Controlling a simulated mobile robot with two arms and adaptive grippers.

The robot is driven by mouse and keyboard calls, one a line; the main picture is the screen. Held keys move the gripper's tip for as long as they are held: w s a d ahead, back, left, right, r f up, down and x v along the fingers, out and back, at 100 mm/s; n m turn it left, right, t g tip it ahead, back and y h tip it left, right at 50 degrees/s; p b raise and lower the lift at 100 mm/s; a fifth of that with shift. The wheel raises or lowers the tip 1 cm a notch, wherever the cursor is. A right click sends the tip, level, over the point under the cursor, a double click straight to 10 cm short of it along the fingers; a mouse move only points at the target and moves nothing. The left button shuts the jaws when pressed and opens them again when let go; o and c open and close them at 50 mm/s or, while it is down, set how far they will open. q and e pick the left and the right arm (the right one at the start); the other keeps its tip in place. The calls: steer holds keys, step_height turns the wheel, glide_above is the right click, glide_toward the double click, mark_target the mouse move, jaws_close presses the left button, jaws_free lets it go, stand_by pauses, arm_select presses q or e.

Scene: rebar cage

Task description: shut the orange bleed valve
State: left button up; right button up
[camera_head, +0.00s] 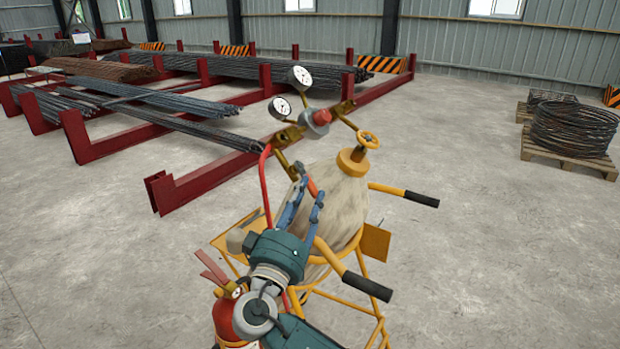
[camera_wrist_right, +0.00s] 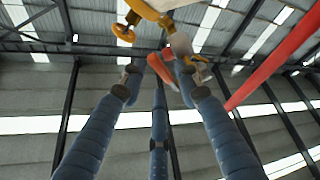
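A small orange-red lever (camera_head: 312,187), which looks like the bleed valve handle, sits by the brass fittings beside the gas cylinder (camera_head: 345,200). It also shows in the right wrist view (camera_wrist_right: 160,68). My right gripper (camera_head: 309,196) reaches up to it from below. In the right wrist view, its blue fingers (camera_wrist_right: 158,84) stand apart around the lever, with a gap on the left side. The right finger looks close to the lever; contact cannot be told. The lever's pivot is partly hidden by the fingers. My left gripper is not in view.
A regulator (camera_head: 317,118) with two gauges (camera_head: 300,77) and a yellow handwheel (camera_head: 368,139) stand above. A red hose (camera_head: 265,185) hangs at the left. The yellow trolley's black-gripped handles (camera_head: 368,287) stick out right. A red extinguisher (camera_head: 226,318) is near my arm.

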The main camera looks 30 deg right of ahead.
mark_target(309, 188)
steer(key=shift+r+p+x, duration=0.2)
steer(key=shift+p+x, duration=0.15)
steer(key=shift+x, duration=0.9)
steer(key=shift+w+d, duration=0.35)
jaws_close()
